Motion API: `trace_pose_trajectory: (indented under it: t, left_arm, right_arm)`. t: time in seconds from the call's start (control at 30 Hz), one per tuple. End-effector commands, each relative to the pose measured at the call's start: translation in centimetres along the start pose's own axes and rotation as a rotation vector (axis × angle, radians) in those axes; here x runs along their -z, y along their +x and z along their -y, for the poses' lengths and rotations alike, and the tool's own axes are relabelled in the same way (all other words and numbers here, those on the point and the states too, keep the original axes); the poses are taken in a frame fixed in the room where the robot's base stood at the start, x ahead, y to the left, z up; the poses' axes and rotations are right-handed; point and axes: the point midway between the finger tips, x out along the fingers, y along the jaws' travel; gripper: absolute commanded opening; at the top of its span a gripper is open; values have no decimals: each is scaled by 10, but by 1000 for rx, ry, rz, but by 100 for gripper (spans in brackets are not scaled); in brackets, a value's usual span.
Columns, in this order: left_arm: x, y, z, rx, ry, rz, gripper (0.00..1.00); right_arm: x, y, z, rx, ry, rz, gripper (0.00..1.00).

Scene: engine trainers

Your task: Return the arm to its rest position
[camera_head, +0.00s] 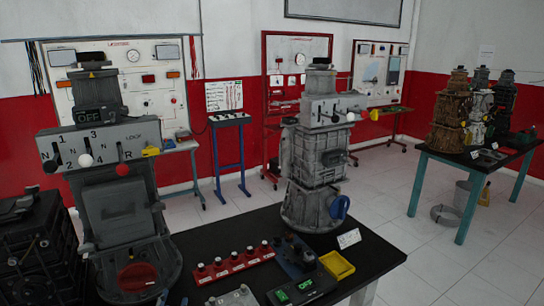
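Neither of my grippers nor my arms show in the head view. The nearest trainer is a grey gearbox unit (118,205) with a shift panel (100,143) marked with gear numbers, and it stands upright at the left. A second grey gearbox unit (316,165) stands upright on the black table (372,262). It has a blue round part (340,207) low on its right side.
The black table also holds a red strip with several black knobs (235,263), a yellow tray (337,265) and a small green-lit display (295,288). Dark machinery (35,250) fills the lower left. A table with engines (450,168) stands right; tiled floor (400,220) lies between.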

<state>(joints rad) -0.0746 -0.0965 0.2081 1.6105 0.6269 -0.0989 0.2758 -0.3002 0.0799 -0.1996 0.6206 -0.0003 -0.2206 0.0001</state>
Motion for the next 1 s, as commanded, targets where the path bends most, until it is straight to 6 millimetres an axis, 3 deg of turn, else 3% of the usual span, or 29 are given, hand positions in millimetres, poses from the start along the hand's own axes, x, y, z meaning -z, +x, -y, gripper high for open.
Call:
trace_pose_trajectory:
  t: [0.13,0.2,0.3,0.5,0.7,0.93,1.0]
  left_arm:
    - [-74,-67,-5,25,360,367,42]
    - [-99,-107,3,56,516,525,42]
    - [-117,-161,19,109,691,698,42]
    - [-120,-238,41,199,898,909,42]
    - [-110,-294,54,272,1020,1045,42]
    - [-92,-345,63,347,1114,1161,42]
    - [-102,-339,76,352,1113,1170,42]
  right_arm:
    - [0,0,0,0,0,0,40]
    - [0,0,0,1,0,0,40]
    - [0,0,0,1,0,0,40]
    - [0,0,1,1,0,0,40]
    - [0,0,1,1,0,0,40]
    - [0,0,1,1,0,0,40]
    - [0,1,1,1,0,-1,40]
